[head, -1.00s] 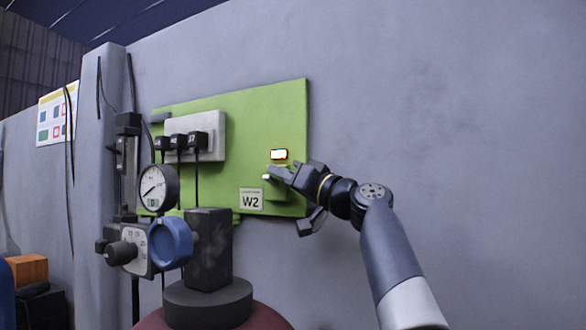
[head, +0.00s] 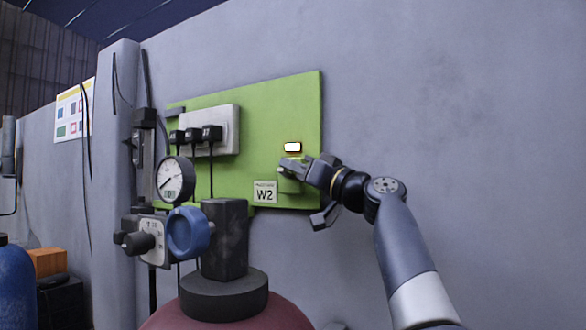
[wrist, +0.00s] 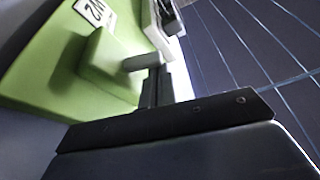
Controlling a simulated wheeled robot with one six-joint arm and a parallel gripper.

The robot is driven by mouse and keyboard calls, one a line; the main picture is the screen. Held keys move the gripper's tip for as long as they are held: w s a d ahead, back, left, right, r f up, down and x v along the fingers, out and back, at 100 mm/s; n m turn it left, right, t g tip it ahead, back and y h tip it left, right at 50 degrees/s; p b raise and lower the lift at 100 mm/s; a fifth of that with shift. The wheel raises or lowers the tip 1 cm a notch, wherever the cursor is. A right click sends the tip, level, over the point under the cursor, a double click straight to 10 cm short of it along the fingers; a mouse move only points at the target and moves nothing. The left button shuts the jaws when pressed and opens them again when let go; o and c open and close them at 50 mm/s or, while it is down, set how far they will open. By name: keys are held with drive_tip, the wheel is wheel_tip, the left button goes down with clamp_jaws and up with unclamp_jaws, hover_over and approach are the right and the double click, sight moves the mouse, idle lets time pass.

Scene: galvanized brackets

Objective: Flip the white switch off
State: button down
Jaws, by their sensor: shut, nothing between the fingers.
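The white switch is a small lever on a green box on the green panel (head: 262,120). Its pale tip (head: 279,170) shows just left of and below my fingertips in the head view; most of it is hidden by my gripper. My gripper (head: 285,165) is shut and empty, right at the switch. In the wrist view, the lever (wrist: 140,62) sticks out of the green box (wrist: 105,65), close beside my fingertips (wrist: 156,78). I cannot tell whether they touch. A small lamp (head: 292,147) above the box is glowing white.
A white power strip (head: 226,128) with several black plugs and cables is at the panel's left. A W2 label (head: 265,192) sits left of my gripper. A gauge (head: 175,180), a blue knob (head: 187,233) and a dark red cylinder (head: 235,312) stand in front. Bare wall lies right.

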drive_tip(key=shift+f+n, duration=0.15)
drive_tip(key=shift+n, duration=0.25)
drive_tip(key=shift+s+a+f+b, duration=0.2)
drive_tip(key=shift+f+b, duration=0.25)
drive_tip(key=shift+b, duration=0.5)
drive_tip(key=shift+d, duration=0.15)
drive_tip(key=shift+s+d+f+b, duration=0.2)
drive_tip(key=shift+b, duration=0.2)
drive_tip(key=b+v, duration=0.5)
drive_tip(key=v, duration=0.5)
drive_tip(key=shift+r, duration=0.15)
